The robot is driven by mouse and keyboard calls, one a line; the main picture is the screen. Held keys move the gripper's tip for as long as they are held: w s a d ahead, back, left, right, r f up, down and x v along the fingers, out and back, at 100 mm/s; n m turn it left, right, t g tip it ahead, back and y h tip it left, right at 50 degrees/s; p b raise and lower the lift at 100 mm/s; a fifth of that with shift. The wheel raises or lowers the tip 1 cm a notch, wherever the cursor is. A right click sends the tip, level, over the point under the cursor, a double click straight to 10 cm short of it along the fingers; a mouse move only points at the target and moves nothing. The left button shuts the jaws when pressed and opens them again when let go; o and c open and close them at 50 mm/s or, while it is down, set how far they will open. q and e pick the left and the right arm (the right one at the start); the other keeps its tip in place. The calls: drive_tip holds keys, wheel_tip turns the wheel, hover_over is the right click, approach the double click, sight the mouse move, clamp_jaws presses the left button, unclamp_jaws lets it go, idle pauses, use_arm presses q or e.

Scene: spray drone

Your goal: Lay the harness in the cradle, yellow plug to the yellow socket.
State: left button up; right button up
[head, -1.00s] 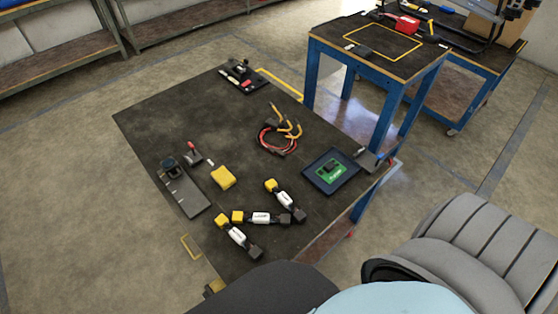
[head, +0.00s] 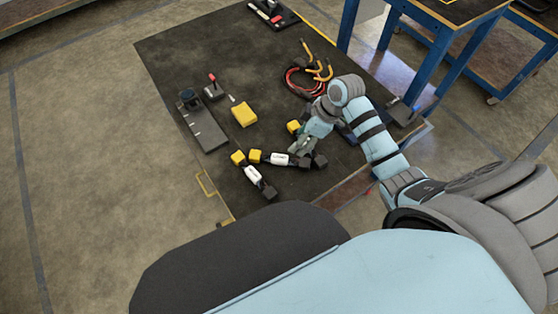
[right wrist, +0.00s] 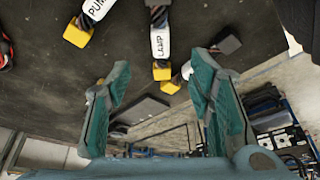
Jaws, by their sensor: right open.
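Three short harnesses, each with a yellow plug, white label and black plug, lie on the dark table. The LAMP harness (right wrist: 160,42) lies between my fingers in the right wrist view; its label is the middle one (head: 281,159) in the head view. The PUMP harness (right wrist: 97,8) shows at the upper left of the wrist view; in the head view mainly its yellow plug (head: 293,127) shows. The third harness (head: 253,174) lies lower left. My right gripper (head: 299,149) is open and empty above them. I cannot tell which fixture is the cradle. My left gripper is out of view.
A grey plate fixture (head: 206,128) lies at the table's left edge, beside a red-topped lever (head: 212,82) and a yellow block (head: 244,114). A red and yellow cable coil (head: 293,82) lies beyond my right arm. The table's upper middle is clear.

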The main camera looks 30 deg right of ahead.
sight(281, 157)
drive_tip(key=shift+n, duration=0.3)
drive_tip(key=b+x, duration=0.1)
drive_tip(key=x, duration=0.3)
drive_tip(key=b+x, duration=0.2)
drive_tip(key=x, duration=0.3)
drive_tip(key=b+x, duration=0.2)
drive_tip(key=x, duration=0.2)
drive_tip(key=shift+w+a, duration=0.25)
drive_tip(key=shift+a, duration=0.2)
clamp_jaws()
